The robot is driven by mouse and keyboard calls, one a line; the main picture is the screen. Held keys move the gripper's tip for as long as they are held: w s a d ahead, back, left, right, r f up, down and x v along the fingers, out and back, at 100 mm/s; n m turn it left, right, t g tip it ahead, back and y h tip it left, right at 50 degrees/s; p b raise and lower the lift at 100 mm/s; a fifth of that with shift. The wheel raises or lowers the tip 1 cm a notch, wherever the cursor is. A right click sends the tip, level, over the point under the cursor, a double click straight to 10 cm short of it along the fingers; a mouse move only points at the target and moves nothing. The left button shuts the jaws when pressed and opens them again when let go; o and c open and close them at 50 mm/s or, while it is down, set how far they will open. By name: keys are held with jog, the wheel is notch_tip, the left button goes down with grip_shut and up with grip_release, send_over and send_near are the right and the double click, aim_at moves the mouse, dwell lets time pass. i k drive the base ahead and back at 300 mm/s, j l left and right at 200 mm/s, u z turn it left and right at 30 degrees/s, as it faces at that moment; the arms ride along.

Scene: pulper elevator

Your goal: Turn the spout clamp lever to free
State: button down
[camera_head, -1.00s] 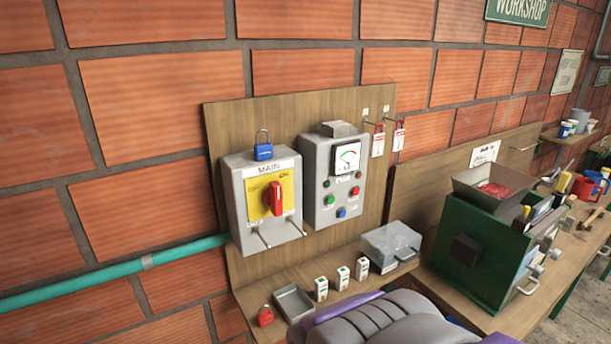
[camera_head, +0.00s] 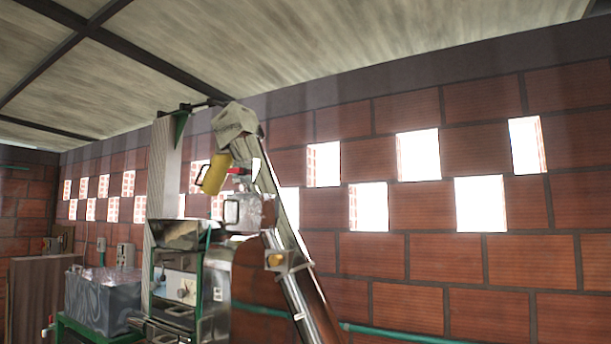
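The inclined elevator (camera_head: 283,235) stands left of centre, with its grey head (camera_head: 235,122) at the top. A yellow spout (camera_head: 214,175) hangs tilted just below the head. A small red piece, which looks like the spout clamp lever (camera_head: 239,171), shows beside the spout. It is too small to tell which way it is set. A metal hopper (camera_head: 183,233) sits below on the green-framed machine. My gripper is not in view.
A large grey tank (camera_head: 103,290) stands on a green frame at lower left. A brick wall (camera_head: 410,260) with bright openings runs behind the elevator, with a teal pipe (camera_head: 390,334) low along it. No objects stand before the wall at right.

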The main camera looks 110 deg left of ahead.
aim_at(241, 171)
jog(key=u, duration=3.9)
jog(key=i+j+z, duration=0.3)
jog(key=z, duration=0.15)
jog(key=i+j+z, duration=0.25)
jog(key=j+z, duration=0.25)
